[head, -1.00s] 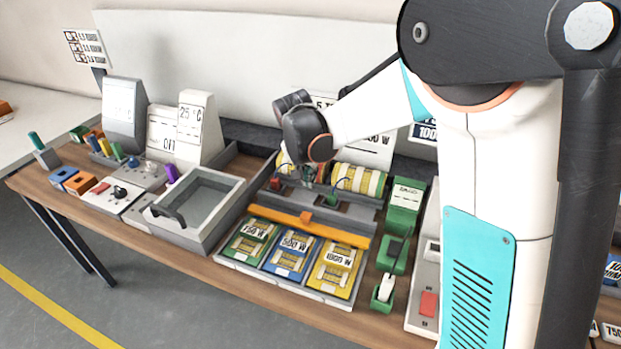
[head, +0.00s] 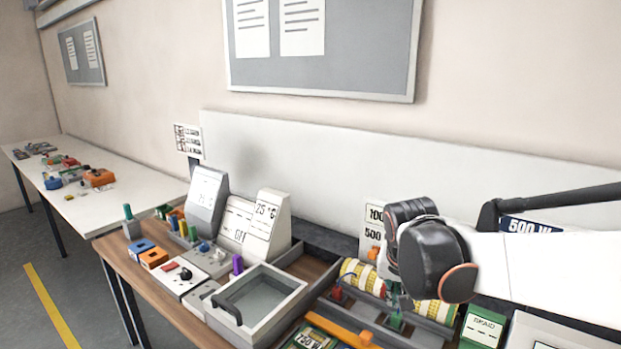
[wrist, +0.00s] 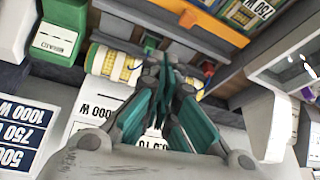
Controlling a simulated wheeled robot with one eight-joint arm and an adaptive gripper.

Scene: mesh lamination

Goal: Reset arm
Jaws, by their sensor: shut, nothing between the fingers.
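My white arm (head: 530,265) reaches in from the right in the head view, over the back of the bench. Its dark wrist joint (head: 437,262) hides part of the rack behind it. My gripper (wrist: 166,62) shows in the wrist view with its teal fingers together and nothing between them. In the head view its tip is small and partly hidden below the wrist joint. The gripper is over or near the rack that holds yellow-and-white spools (head: 362,275); I cannot tell whether it touches anything.
An open grey tray (head: 258,300) stands left of the rack, with a display unit (head: 262,225) behind it. A green block (head: 483,325) is at lower right. A low white wall (head: 330,165) runs behind the bench. A second table (head: 110,195) stands at far left.

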